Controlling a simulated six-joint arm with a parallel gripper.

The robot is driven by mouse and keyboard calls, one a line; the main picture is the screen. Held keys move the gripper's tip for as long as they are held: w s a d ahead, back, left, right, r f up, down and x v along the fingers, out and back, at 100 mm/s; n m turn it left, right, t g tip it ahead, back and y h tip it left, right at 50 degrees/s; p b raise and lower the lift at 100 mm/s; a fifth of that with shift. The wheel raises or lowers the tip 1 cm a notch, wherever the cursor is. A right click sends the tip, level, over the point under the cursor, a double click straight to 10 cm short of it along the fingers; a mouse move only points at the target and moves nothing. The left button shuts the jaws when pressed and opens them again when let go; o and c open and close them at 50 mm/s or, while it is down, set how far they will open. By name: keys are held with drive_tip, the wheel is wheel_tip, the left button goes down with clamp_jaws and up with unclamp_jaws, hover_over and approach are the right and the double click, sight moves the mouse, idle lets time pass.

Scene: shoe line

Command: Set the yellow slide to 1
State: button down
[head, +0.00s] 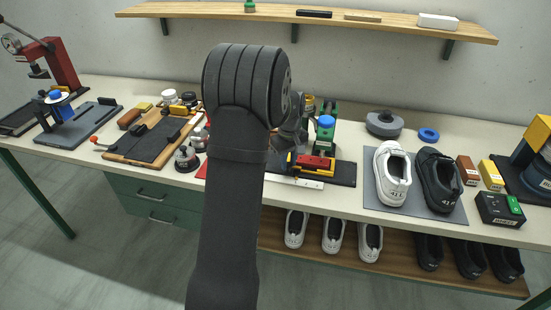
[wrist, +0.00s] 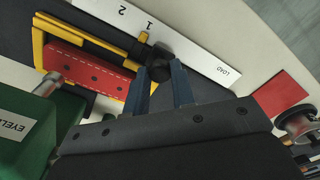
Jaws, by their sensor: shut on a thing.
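The yellow slide (wrist: 143,40) is a thin yellow frame around a red stitched strip (wrist: 85,68) in the wrist view. Its short yellow pointer lies against the white scale (wrist: 195,52), right beside the mark 1. The scale reads 2, 1 and LOAD. A black knob (wrist: 156,61) sits at the slide's end near the pointer. My gripper (wrist: 160,76) has its two blue-grey fingers on either side of this knob and is shut on it. In the head view the yellow slide (head: 291,162) shows beside my arm; my fingers are mostly hidden there.
A green eyelet press (wrist: 30,135) stands close at left in the wrist view. A red mat (wrist: 280,93) and a metal-topped spool (wrist: 298,125) lie at right. In the head view, a white shoe (head: 392,172) and a black shoe stand on a grey mat to the right.

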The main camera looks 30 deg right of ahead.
drive_tip(key=c, duration=1.2)
unclamp_jaws()
wheel_tip(320, 180, up, 18)
drive_tip(key=shift+f, duration=0.25)
drive_tip(key=shift+f, duration=0.15)
wheel_tip(320, 180, down, 17)
drive_tip(key=shift+f, duration=0.15)
drive_tip(key=shift+w, duration=0.1)
